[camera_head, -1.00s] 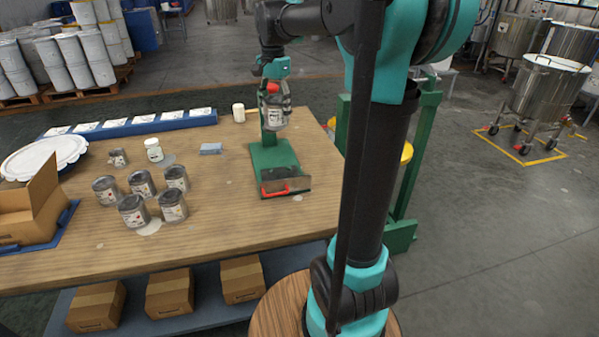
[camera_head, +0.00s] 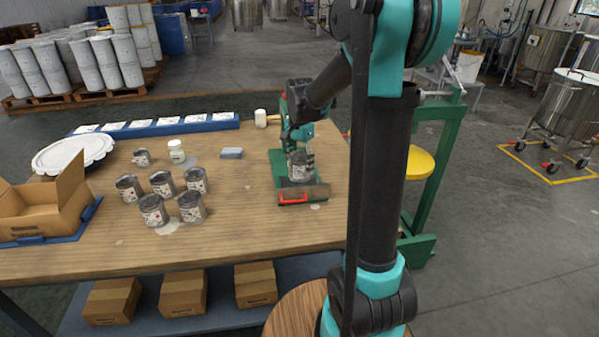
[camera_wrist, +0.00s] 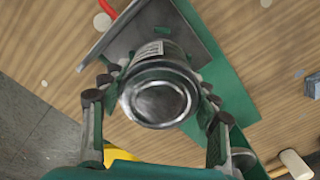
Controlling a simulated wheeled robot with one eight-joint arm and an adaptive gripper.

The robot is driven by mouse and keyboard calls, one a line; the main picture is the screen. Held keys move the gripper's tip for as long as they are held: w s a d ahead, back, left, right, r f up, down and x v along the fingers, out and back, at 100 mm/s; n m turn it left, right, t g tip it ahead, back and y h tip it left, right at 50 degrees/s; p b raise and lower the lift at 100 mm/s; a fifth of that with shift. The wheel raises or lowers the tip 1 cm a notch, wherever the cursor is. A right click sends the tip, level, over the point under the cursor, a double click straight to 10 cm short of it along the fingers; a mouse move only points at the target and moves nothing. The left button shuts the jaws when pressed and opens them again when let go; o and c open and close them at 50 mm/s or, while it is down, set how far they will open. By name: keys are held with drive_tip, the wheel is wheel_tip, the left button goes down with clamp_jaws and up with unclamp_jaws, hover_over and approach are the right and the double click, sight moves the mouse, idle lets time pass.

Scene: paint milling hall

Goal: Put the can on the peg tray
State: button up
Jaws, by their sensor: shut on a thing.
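My gripper (camera_head: 300,145) is shut on a grey metal can (camera_head: 300,168) with a pale label, over the green stand (camera_head: 279,170) at the table's right end. In the wrist view my gripper (camera_wrist: 158,92) has a finger on each side of the can (camera_wrist: 160,100), whose round end faces the camera. The can looks roughly upright in the head view; I cannot tell whether it touches the stand. A plate with a red handle (camera_head: 292,197) is at the stand's front edge. I cannot tell for sure which object is the peg tray.
Several similar cans (camera_head: 162,183) stand left on the table. An open carton (camera_head: 45,212) is far left.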

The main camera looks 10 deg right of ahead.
sight(299, 171)
drive_tip(key=shift+f, duration=1.55)
drive_tip(key=o, duration=1.4)
drive_tip(key=shift+f, duration=0.15)
drive_tip(key=shift+o, duration=0.2)
wheel_tip(299, 171, up, 12)
drive_tip(key=shift+r, duration=0.15)
